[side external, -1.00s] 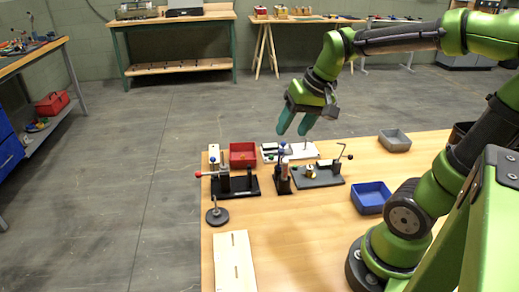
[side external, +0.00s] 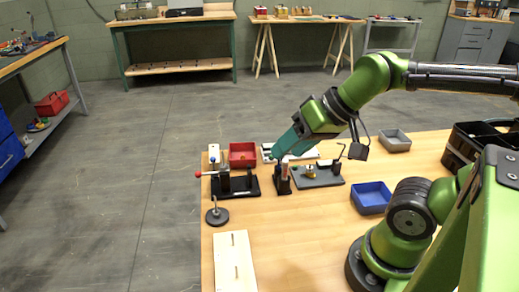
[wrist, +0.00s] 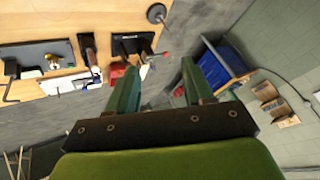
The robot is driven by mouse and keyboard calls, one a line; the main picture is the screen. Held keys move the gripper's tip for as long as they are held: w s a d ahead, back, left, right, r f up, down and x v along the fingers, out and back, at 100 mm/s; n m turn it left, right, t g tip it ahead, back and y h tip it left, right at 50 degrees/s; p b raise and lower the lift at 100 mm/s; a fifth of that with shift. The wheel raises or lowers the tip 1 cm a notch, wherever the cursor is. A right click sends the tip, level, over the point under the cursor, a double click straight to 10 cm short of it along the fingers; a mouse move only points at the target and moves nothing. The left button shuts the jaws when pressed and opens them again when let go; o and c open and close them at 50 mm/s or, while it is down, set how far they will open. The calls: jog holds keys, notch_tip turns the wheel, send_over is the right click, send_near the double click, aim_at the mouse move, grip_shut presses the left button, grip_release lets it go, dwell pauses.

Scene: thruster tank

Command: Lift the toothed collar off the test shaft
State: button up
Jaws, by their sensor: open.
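A small brass-coloured piece (side external: 310,171) stands on a dark grey plate (side external: 327,180) with a bent crank rod; it also shows in the wrist view (wrist: 52,61). It may be the toothed collar on its shaft, but teeth are too small to make out. My gripper (side external: 277,153) is open and empty, with teal fingers tilted down to the left. In the side view it overlaps the top of a dark upright stand (side external: 283,184), left of the brass piece. In the wrist view the open fingers (wrist: 160,68) point past the table edge.
A black clamp fixture with a red knob (side external: 237,187), a red bin (side external: 242,150) and a round-based post (side external: 217,216) stand left. A blue bin (side external: 371,196) and grey bin (side external: 395,139) stand right. The front middle of the table is clear.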

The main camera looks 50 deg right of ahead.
jog(key=n+g+h, duration=0.2)
jog(key=n+g, duration=0.5)
send_over(218, 215)
notch_tip(218, 215, down, 6)
jog(key=f, duration=1.1)
jog(key=shift+w+d+f, duration=0.1)
jog(key=shift+d+f, duration=0.15)
jog(key=shift+f, duration=0.1)
jog(key=shift+w+d+f, duration=0.1)
jog(key=shift+w+f, duration=0.05)
jog(key=shift+f, duration=2.55)
jog(key=shift+c, duration=0.4)
grip_shut()
